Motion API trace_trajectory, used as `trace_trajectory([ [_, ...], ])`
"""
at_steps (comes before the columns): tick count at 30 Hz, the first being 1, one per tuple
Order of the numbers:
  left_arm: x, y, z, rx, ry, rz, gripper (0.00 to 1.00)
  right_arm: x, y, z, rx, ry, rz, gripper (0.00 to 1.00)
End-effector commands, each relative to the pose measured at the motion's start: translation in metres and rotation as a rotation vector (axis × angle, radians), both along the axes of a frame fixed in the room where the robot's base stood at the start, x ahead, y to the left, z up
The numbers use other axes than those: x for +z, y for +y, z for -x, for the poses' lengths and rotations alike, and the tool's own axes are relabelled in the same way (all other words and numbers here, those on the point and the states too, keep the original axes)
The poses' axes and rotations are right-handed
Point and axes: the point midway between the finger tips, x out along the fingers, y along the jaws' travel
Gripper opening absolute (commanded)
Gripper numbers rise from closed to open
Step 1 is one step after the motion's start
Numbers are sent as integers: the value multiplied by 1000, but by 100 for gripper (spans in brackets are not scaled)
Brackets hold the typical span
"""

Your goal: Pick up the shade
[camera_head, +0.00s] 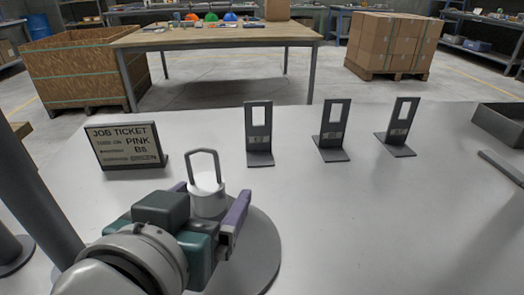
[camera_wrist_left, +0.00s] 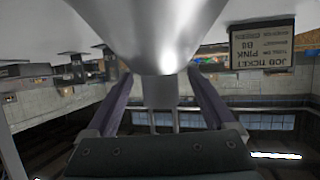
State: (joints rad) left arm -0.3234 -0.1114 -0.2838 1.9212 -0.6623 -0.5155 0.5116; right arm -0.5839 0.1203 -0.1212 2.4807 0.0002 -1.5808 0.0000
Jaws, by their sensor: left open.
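The shade (camera_head: 208,199) stands on the light table, with a white cylindrical neck and a grey loop (camera_head: 203,153) upright on top. A wide grey round surface (camera_head: 262,245) spreads below it; I cannot tell whether it is the shade's skirt or a separate disc. My left gripper (camera_head: 213,191) is open, its purple fingers on either side of the neck; contact is unclear. In the left wrist view, the pale shade (camera_wrist_left: 160,30) fills the top middle, between the fingers. My left gripper hides part of the shade in the head view. My right gripper is not in view.
A job ticket sign (camera_head: 126,145) reading "PINK B8" stands at the left. A dark tray (camera_head: 499,122) is at the right edge. The right middle of the table is clear.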

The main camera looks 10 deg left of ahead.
Motion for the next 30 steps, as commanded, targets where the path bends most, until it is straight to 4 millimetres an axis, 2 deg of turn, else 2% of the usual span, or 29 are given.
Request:
trace_trajectory([
  [3,-10,1,-17,-2,-2,-2,88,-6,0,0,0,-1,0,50],
  [6,-14,1,-26,-1,-1,-1,88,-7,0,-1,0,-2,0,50],
  [14,-15,1,-29,-1,1,0,88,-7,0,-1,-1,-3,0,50],
  [30,-16,1,-28,-1,4,0,29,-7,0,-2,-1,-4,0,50],
])
